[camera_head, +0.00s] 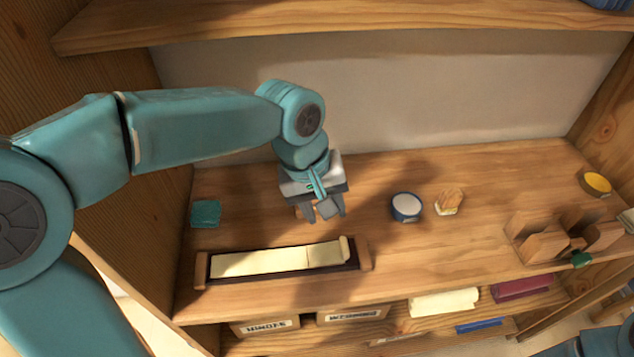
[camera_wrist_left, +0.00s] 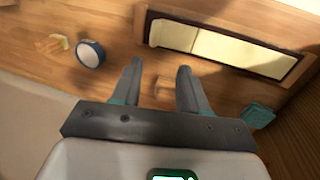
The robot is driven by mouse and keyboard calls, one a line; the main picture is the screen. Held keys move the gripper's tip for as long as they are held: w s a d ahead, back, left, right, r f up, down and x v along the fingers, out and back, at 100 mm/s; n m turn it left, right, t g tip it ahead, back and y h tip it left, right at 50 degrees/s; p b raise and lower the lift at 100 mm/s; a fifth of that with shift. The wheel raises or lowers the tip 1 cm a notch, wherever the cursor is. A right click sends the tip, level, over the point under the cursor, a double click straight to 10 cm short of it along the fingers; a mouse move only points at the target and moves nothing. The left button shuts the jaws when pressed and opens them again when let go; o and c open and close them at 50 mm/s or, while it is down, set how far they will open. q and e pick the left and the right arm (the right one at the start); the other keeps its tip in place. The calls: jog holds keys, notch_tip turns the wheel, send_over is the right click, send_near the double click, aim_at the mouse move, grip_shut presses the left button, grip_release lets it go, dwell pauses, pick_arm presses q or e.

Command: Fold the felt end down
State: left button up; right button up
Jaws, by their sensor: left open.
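A pale cream strip (camera_head: 270,261), which looks like the felt, lies lengthwise in a dark shallow tray (camera_head: 203,270) with wooden ends on the bench. A short cream piece (camera_head: 345,249) at its right end stands higher than the rest. In the left wrist view the strip (camera_wrist_left: 220,49) runs along the top, beyond the fingertips. My left gripper (camera_head: 322,212) is open above the bench, behind the tray and apart from it. Its fingers (camera_wrist_left: 156,70) hold nothing that I can make out. My right gripper is out of view.
A teal square (camera_head: 206,213) lies left of the gripper. Farther right are a wooden rack (camera_head: 545,245) and a yellow dish (camera_head: 597,183). A shelf (camera_head: 330,22) overhangs the back.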

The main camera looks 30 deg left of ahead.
pick_arm(q)
jog(key=v, duration=0.6)
jog(key=shift+r, duration=0.2)
jog(key=shift+s, duration=0.1)
